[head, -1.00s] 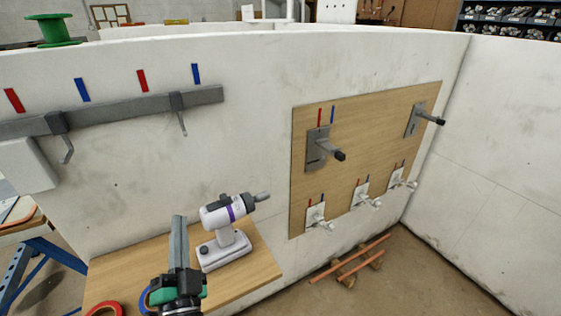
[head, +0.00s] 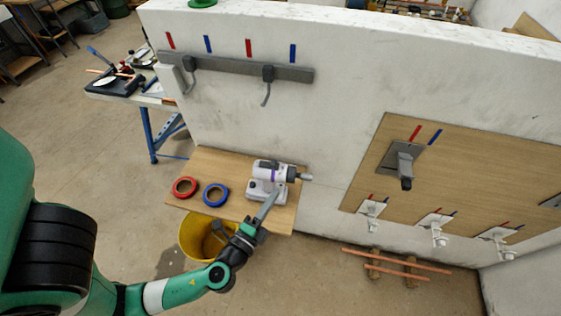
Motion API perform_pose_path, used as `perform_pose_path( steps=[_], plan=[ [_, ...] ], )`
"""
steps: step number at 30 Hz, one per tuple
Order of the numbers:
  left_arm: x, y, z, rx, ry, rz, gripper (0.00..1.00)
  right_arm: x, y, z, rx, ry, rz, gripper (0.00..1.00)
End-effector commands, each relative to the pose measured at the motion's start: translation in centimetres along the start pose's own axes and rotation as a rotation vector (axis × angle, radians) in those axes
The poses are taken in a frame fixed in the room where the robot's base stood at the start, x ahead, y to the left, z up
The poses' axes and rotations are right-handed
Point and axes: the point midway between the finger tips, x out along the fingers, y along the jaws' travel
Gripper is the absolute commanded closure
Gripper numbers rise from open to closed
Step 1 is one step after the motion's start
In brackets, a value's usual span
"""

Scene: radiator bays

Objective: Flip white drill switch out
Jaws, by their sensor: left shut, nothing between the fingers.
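The white drill (head: 265,183), with a purple band and a grey chuck pointing right, stands upright on a wooden shelf (head: 285,215) against the white wall. My left gripper (head: 268,207) is shut and empty. Its fingertips are at the front of the drill, by the handle below the chuck, and overlap it in the picture; I cannot tell whether they touch. The drill's switch is too small to make out. My right gripper is not in view.
Red tape (head: 184,187) and blue tape (head: 215,194) lie on the shelf left of the drill. A yellow bucket (head: 193,240) stands on the floor below. A wooden board (head: 460,175) with valves is on the wall at right. Copper pipes (head: 395,262) lie on the floor.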

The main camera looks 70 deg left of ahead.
Motion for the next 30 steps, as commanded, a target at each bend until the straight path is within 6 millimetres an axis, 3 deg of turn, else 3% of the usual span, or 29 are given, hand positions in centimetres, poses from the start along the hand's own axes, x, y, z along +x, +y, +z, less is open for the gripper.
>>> perform_pose_path(
  steps=[11,17,27,30],
  plan=[
    [0.4,0.0,0.0,-0.003,-0.002,-0.001,1.00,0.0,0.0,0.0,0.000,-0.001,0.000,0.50],
    [3.3,-0.2,0.1,-0.003,-0.007,-0.003,1.00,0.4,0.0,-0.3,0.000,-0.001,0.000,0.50],
    [10.5,-0.2,0.2,-0.003,-0.004,-0.003,1.00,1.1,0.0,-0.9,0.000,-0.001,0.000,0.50],
    [9.4,0.0,2.1,-0.002,-0.005,0.001,1.00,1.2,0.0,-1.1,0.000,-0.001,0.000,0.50]
  ],
)
